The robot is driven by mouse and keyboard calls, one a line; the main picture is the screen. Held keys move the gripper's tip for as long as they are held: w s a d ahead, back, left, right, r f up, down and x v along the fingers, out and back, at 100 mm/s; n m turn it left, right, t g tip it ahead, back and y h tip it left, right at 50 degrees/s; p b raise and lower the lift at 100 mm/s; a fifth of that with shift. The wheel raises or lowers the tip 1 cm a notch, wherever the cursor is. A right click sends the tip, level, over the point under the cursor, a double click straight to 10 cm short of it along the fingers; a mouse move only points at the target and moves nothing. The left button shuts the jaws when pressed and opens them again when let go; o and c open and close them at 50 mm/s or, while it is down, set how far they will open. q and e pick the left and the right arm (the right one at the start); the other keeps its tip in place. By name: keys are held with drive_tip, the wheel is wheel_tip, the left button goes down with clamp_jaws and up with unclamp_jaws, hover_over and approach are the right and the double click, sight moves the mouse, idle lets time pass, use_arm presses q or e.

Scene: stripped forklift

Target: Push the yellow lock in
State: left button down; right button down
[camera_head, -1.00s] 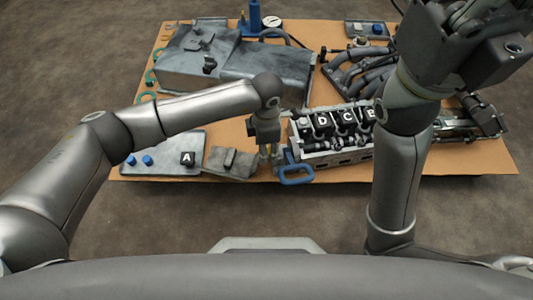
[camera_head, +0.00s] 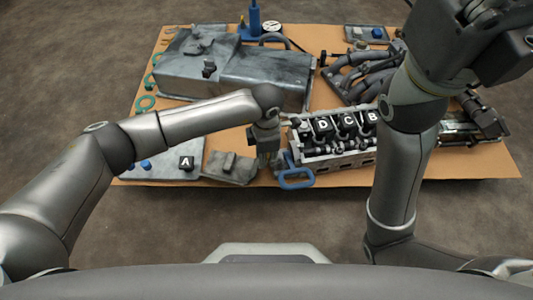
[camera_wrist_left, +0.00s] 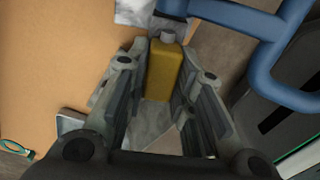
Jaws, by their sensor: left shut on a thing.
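The yellow lock (camera_wrist_left: 162,72) shows in the left wrist view as an upright yellow block with a grey round end. It lies between the two fingers of my left gripper (camera_wrist_left: 160,92), which is shut on it. In the head view my left gripper (camera_head: 268,158) points down beside the left end of the engine block (camera_head: 335,158), close to a blue handle (camera_head: 296,180). The lock cannot be made out there, as the fingers hide it. My right arm reaches up at the right, and its fingertips are outside the picture.
The blue handle is close to the fingers in the wrist view (camera_wrist_left: 262,30). A grey plate (camera_head: 150,168) with a block marked A and a grey bracket (camera_head: 229,163) lie left of the gripper. A large grey tank (camera_head: 232,75) stands behind. Brown board is bare between them.

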use_arm(q)
drive_tip(key=shift+w+d, duration=0.15)
drive_tip(key=shift+d, duration=0.85)
drive_tip(key=c, duration=1.2)
unclamp_jaws()
drive_tip(key=shift+c, duration=0.2)
wheel_tip(320, 180, up, 12)
